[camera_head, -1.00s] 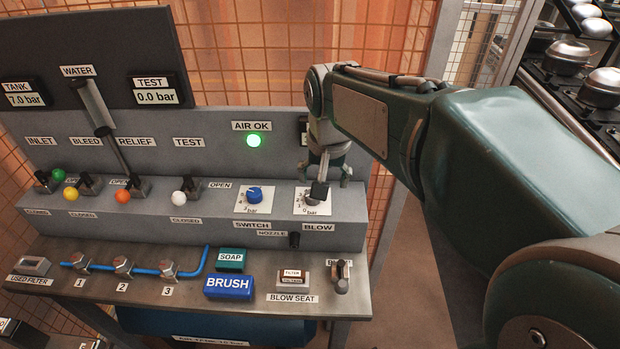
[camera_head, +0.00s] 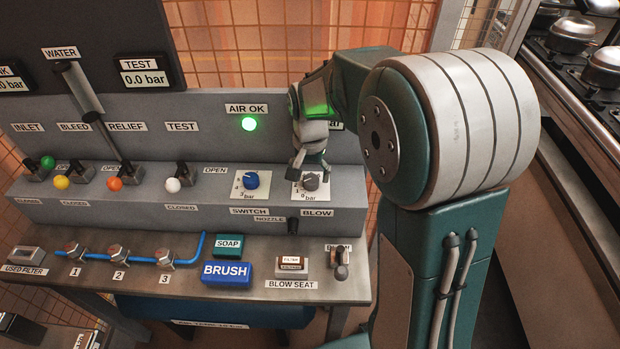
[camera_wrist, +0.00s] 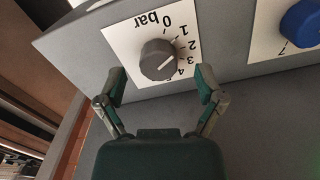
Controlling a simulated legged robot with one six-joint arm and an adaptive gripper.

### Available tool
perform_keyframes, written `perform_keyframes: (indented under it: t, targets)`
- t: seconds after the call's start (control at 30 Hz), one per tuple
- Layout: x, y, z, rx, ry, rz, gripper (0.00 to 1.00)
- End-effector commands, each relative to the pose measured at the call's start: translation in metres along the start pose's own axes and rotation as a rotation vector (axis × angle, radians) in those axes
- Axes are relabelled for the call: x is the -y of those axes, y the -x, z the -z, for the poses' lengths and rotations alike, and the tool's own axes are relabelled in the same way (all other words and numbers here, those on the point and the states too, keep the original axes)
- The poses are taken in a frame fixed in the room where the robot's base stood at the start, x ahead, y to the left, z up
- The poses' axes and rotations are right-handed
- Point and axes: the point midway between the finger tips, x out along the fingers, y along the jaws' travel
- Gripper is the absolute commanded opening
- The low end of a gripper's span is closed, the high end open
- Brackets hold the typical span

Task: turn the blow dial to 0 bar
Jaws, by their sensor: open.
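The blow dial (camera_head: 310,181) is a round grey knob on a white scale plate above the BLOW label. In the wrist view the blow dial (camera_wrist: 158,59) shows a pale pointer mark on its lower right, seemingly around 3 to 4 and away from the 0; the exact reading is unclear. My gripper (camera_head: 310,165) is just above and in front of the dial. In the wrist view my gripper (camera_wrist: 160,76) is open, with one finger on each side of the knob's lower edge. A gap shows between each finger and the knob.
The blue switch dial (camera_head: 251,180) is left of the blow dial and also shows in the wrist view (camera_wrist: 302,24). A nozzle (camera_head: 293,224) and a small blow valve (camera_head: 341,263) lie below.

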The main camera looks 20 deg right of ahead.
Motion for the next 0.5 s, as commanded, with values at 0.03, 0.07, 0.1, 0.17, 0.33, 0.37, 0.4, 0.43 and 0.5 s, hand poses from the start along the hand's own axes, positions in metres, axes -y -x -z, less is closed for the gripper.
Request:
perform_keyframes:
  t: [0.03,0.07,0.1,0.17,0.33,0.37,0.4,0.43,0.5]
  targets:
    - [0.000,-0.008,0.000,0.003,0.000,-0.002,0.87]
    - [0.000,-0.011,0.000,0.003,0.000,-0.002,0.87]
    - [0.000,-0.015,0.000,0.001,0.000,-0.001,0.87]
    - [0.000,-0.019,0.000,0.001,0.000,-0.001,0.87]
    - [0.000,-0.022,0.000,0.000,0.000,0.000,0.87]
    - [0.000,-0.022,0.000,-0.001,0.000,0.000,0.87]
    - [0.000,-0.022,0.000,-0.001,0.000,0.000,0.87]
    - [0.000,-0.022,0.000,-0.001,0.000,0.000,0.87]
    - [0.000,-0.022,0.000,0.000,0.000,0.000,0.78]
